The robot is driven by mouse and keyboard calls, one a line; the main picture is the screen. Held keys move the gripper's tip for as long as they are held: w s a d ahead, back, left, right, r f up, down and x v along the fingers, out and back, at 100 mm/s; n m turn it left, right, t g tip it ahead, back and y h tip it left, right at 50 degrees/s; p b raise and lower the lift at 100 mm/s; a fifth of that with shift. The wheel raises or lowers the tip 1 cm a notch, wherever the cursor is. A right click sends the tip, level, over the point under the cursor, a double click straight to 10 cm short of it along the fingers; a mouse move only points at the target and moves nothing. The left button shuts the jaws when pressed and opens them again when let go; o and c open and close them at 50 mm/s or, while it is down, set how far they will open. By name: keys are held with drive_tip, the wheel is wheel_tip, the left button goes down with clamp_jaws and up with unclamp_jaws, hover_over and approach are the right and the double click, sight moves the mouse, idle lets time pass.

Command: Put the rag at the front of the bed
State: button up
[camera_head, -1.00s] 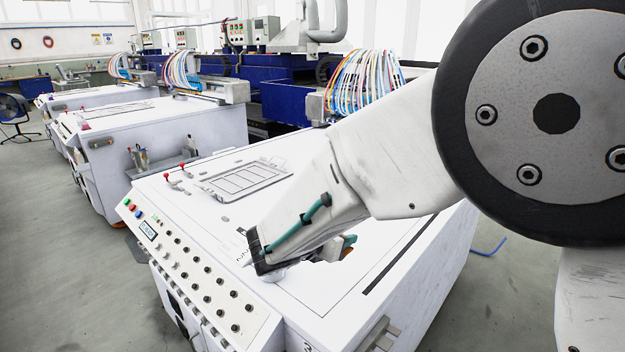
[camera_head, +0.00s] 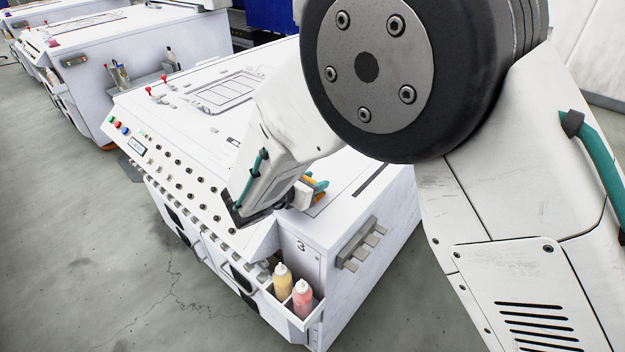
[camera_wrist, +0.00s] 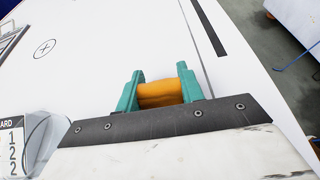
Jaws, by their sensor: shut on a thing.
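The rag (camera_wrist: 160,94) is an orange, rolled or bunched cloth. It sits between the two teal fingers of my gripper (camera_wrist: 159,87) in the wrist view, and the gripper is shut on it. In the head view, the gripper (camera_head: 317,187) is mostly hidden behind my wrist, with a bit of orange showing. The bed (camera_head: 212,128) is the flat white top of the nearest machine. The gripper is over its near right part, close to the front edge. I cannot tell whether the rag touches the bed (camera_wrist: 105,60).
A sloped panel with knobs and coloured buttons (camera_head: 118,125) runs along the machine's front. A side holder carries a yellow bottle (camera_head: 282,282) and a pink bottle (camera_head: 302,298). Grey floor (camera_head: 110,250) is clear at left.

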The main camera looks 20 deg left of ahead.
drive_tip(key=o, duration=1)
drive_tip(key=shift+f, duration=0.1)
drive_tip(key=shift+s+a+r, duration=0.1)
drive_tip(key=shift+r, duration=0.15)
drive_tip(key=v, duration=1.1)
drive_tip(key=shift+s+r, duration=0.2)
drive_tip(key=shift+s, duration=0.15)
drive_tip(key=shift+r, duration=0.1)
